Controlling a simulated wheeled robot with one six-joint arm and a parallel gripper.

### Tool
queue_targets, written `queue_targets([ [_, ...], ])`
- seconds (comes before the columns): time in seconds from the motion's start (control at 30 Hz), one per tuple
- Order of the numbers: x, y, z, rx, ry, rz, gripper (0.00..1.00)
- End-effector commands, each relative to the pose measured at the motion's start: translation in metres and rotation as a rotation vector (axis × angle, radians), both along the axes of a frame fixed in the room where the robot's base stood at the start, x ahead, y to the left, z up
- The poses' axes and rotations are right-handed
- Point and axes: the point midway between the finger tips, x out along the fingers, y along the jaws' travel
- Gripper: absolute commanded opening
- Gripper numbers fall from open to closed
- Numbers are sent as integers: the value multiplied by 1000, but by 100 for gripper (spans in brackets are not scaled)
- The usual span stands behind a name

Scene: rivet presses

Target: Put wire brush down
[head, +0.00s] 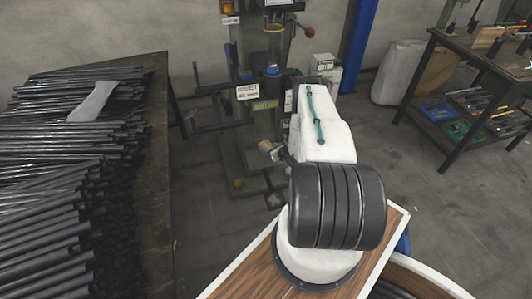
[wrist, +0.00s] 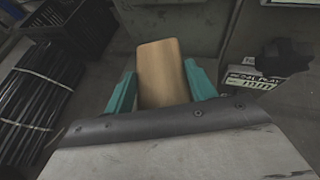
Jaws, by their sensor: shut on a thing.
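The wire brush (wrist: 158,62) shows in the wrist view as a tan wooden block. My gripper (wrist: 162,88) has its two teal fingers closed on the block's sides, and the block sticks out beyond them. The bristles do not show there. In the head view the brush (head: 265,146) is a small tan piece at the end of my arm, in front of the press and above the floor. My gripper (head: 277,154) is small and partly hidden by my arm there. No surface is seen touching the brush.
A green rivet press (head: 258,125) stands ahead. At left, a table (head: 158,130) is covered with black rods, with a grey flat piece (head: 92,103) on top. At right stands a workbench (head: 475,58) with tools. A white sack (head: 400,72) is behind it. Floor between is clear.

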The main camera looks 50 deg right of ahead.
Motion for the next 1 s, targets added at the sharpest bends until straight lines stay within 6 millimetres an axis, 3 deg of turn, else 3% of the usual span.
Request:
queue_targets([
  [0.27, 25, 11, -2, -1, -1, 0, 31],
  [0.5, 24, 10, -35, -1, -1, -3, 31],
  [0.93, 24, 10, -41, -1, -1, -3, 31],
  [0.97, 24, 9, -41, -1, -1, -3, 62],
  [1.0, 24, 9, -40, -1, -1, -3, 73],
])
